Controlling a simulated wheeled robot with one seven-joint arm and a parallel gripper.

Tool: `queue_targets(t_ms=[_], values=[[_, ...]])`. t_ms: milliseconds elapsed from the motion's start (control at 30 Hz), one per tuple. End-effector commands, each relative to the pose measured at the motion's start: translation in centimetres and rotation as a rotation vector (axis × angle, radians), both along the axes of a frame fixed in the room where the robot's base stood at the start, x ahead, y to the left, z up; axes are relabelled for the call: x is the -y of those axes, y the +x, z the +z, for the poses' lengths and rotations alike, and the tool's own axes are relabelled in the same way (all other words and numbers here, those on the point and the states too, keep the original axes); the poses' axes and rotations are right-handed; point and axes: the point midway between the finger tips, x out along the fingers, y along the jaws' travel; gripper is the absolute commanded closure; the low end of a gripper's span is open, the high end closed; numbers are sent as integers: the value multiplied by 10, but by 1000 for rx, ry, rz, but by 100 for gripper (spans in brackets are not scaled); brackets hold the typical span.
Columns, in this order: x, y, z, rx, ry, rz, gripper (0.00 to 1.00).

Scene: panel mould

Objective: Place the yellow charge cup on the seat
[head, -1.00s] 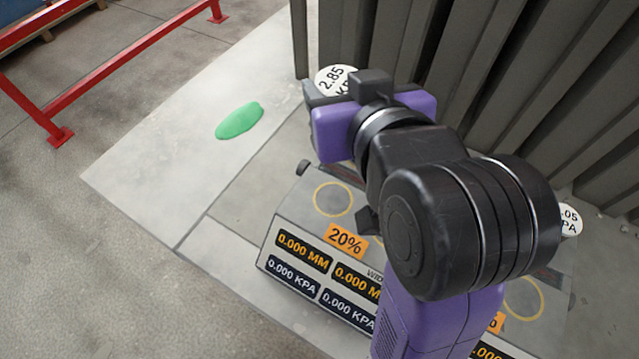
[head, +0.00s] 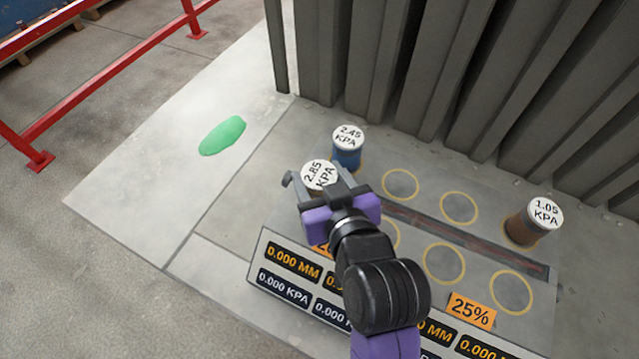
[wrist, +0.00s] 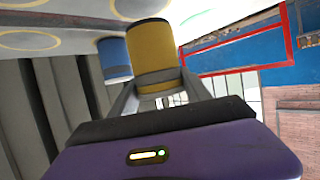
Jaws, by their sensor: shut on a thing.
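The yellow charge cup (wrist: 152,58) is between my fingers in the wrist view. In the head view its white lid (head: 318,175), marked 2.85 KPA, shows between the fingers and its side is mostly hidden. My gripper (head: 316,182) is shut on the cup, over the left end of the bench. Yellow ring seats mark the bench: two in the back row (head: 400,183) (head: 458,207), and others in front (head: 443,263) (head: 512,292). One front ring is partly behind my arm. I cannot tell which ring is the task's seat.
A blue cup (head: 347,152) marked 2.45 KPA stands just behind the held cup; it also shows in the wrist view (wrist: 114,62). A brown cup (head: 530,225) marked 1.05 KPA stands at the right. Grey upright panels (head: 440,70) rise behind. A green patch (head: 222,136) lies left.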

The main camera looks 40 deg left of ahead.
Motion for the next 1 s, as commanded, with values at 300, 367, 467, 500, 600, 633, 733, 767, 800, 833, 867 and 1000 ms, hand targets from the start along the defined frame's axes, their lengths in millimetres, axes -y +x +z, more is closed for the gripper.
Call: queue_targets(t_ms=[300,367,467,500,600,633,733,767,800,833,867,1000], values=[[0,0,-29,2,1,-1,100],[0,1,-29,3,2,-1,100],[0,0,-29,2,1,-1,100],[0,0,-29,2,1,-1,100],[0,0,-32,1,2,-1,100],[0,0,-33,1,2,-1,100],[0,0,-33,-1,-1,0,26],[0,0,-33,-1,-1,0,22],[0,0,-33,-1,-1,0,22],[0,0,-33,-1,-1,0,22],[0,0,-33,-1,-1,0,22],[0,0,-33,-1,-1,0,22]])
